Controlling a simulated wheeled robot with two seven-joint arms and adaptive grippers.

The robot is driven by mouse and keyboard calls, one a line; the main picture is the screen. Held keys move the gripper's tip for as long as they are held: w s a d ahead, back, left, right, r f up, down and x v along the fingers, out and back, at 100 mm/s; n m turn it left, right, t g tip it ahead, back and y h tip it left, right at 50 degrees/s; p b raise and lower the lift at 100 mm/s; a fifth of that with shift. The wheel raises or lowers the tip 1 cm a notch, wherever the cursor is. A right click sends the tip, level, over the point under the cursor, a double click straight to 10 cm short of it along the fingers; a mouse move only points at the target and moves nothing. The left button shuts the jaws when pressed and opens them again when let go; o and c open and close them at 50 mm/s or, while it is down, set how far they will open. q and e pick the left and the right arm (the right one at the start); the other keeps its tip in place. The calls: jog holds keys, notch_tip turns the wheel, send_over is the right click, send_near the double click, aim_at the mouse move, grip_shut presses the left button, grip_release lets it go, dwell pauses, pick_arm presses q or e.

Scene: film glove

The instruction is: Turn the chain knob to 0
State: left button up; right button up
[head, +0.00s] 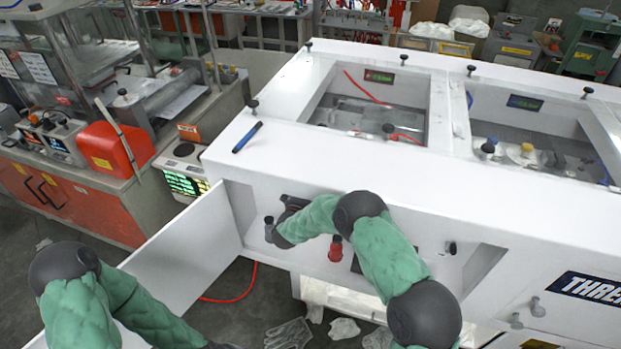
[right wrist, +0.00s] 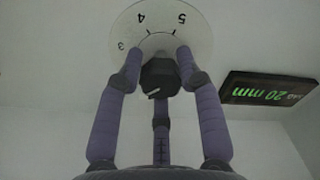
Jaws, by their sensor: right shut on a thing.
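In the right wrist view a dark knob (right wrist: 160,78) stands in front of a round white dial plate (right wrist: 124,22). The numbers 3, 4 and 5 show upside down on the plate; the 0 is not in view. My right gripper (right wrist: 157,66) has its purple fingers around the knob and is shut on it. Which number the knob points to is unclear. In the head view my right arm reaches to the machine's white front panel (head: 315,262), and the arm hides the knob. My left arm is low at the left, its gripper beyond the bottom edge.
A display (right wrist: 268,89) beside the dial reads 20 mm in green, upside down. In the head view a red knob (head: 335,249) sits right of my right wrist. An open white door (head: 185,255) stands at the left. A blue pen (head: 247,137) lies on the machine top.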

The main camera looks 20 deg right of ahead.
jog(key=n, duration=0.2)
jog(key=n+p, duration=0.1)
jog(key=f+n+p, duration=0.1)
jog(key=n, duration=0.1)
jog(key=shift+s+n, duration=0.25)
jog(key=shift+n, duration=0.05)
jog(key=n+p, duration=0.1)
jog(key=n, duration=0.3)
jog(key=shift+n+p, duration=0.35)
jog(key=shift+n, duration=0.05)
jog(key=shift+d, duration=0.1)
jog(key=o, duration=1.1)
jog(key=shift+r, duration=0.1)
jog(key=shift+o, duration=0.2)
jog(key=shift+d, duration=0.1)
jog(key=shift+r, duration=0.25)
jog(key=v, duration=1.2)
